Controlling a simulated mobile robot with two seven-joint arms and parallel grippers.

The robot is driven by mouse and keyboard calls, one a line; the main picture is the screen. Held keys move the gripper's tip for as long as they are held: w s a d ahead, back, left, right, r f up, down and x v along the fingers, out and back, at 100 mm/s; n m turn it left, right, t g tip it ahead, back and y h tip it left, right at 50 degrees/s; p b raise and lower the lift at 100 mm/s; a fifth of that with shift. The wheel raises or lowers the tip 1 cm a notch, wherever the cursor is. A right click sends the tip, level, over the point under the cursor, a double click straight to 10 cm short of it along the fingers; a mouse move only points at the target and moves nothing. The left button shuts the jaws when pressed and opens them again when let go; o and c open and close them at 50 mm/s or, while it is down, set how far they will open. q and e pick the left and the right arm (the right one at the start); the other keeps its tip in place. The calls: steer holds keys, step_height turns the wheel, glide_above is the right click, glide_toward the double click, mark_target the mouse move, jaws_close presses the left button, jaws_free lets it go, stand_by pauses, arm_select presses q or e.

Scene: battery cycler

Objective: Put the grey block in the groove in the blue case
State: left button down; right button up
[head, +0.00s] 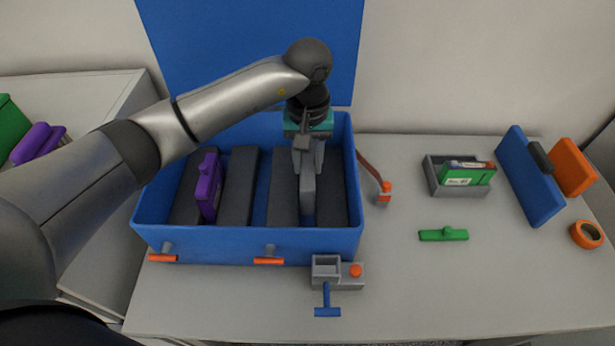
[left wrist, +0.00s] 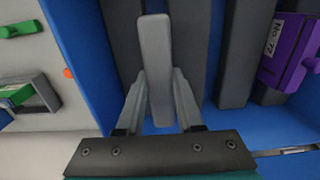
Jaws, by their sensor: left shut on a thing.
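My left gripper (head: 307,160) is inside the right part of the open blue case (head: 240,243), pointing down. It is shut on a light grey block (head: 308,194), which stands upright between the fingers. In the left wrist view the grey block (left wrist: 155,62) lies lengthwise over the groove between two dark grey bars, with blue floor showing beside it. I cannot tell whether its lower edge is within the groove. A purple block (head: 208,188) stands in the left groove; the middle groove (head: 262,188) is empty. My right gripper is not in view.
The blue lid (head: 250,45) stands open behind. Right of the case are a grey holder (head: 458,190) with a green block (head: 466,175), a green piece (head: 443,234), a blue panel (head: 528,175) and an orange tape roll (head: 586,234). A small grey fixture (head: 328,268) stands in front.

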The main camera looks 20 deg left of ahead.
arm_select(q)
steer(key=shift+f, duration=2.55)
steer(key=shift+f+b, duration=0.2)
steer(key=shift+b, duration=0.2)
steer(key=c, duration=0.5)
jaws_free()
steer(key=shift+c, duration=0.2)
steer(key=shift+r, duration=0.1)
step_height(320, 180, up, 12)
steer(key=shift+r+p, duration=0.1)
steer(key=shift+p, duration=0.4)
